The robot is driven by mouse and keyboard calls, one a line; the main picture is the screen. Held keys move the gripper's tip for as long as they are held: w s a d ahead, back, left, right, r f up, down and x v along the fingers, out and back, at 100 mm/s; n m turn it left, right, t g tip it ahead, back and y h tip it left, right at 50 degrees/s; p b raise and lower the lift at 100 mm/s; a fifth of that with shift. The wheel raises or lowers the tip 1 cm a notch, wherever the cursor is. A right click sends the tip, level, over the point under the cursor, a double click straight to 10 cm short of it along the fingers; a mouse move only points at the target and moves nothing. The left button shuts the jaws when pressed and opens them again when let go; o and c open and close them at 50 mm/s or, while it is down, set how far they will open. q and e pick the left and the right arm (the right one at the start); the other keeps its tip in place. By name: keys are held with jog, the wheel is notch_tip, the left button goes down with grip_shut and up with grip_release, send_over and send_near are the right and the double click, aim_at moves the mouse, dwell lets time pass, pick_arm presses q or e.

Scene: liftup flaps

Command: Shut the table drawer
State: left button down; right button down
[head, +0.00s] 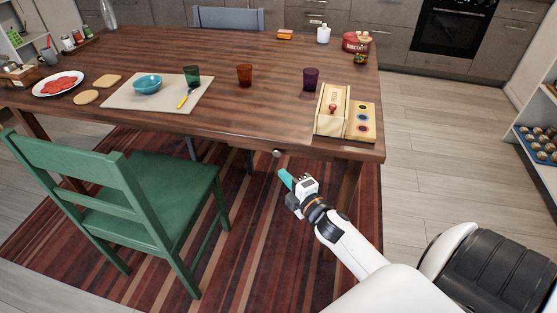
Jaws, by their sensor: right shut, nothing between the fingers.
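The wooden table (227,61) fills the upper middle of the head view. A small round drawer knob (277,153) shows on the table's near edge, towards the right. The drawer front blends into the table edge, so I cannot tell how far it stands out. My right gripper (284,176) has teal fingertips and is shut and empty. It is just below the knob in the picture, apart from it, over the rug. My left gripper is not in view.
A green chair (165,185) stands at the table's near left side. The striped rug (262,250) is clear near my arm.

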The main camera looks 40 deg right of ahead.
aim_at(279, 150)
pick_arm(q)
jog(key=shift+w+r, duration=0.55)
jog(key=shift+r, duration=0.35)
pick_arm(e)
jog(key=w+d, duration=0.3)
jog(key=w, duration=0.3)
jog(key=shift+w+d+f, duration=0.15)
jog(key=shift+w+f, duration=0.05)
jog(key=shift+w, duration=0.15)
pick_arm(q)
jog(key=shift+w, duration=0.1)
pick_arm(e)
jog(key=shift+w+d+r+b, duration=0.1)
jog(key=shift+w+d+b, duration=0.2)
jog(key=shift+w+d, duration=0.35)
jog(key=shift+d, duration=0.25)
jog(key=shift+r, duration=0.15)
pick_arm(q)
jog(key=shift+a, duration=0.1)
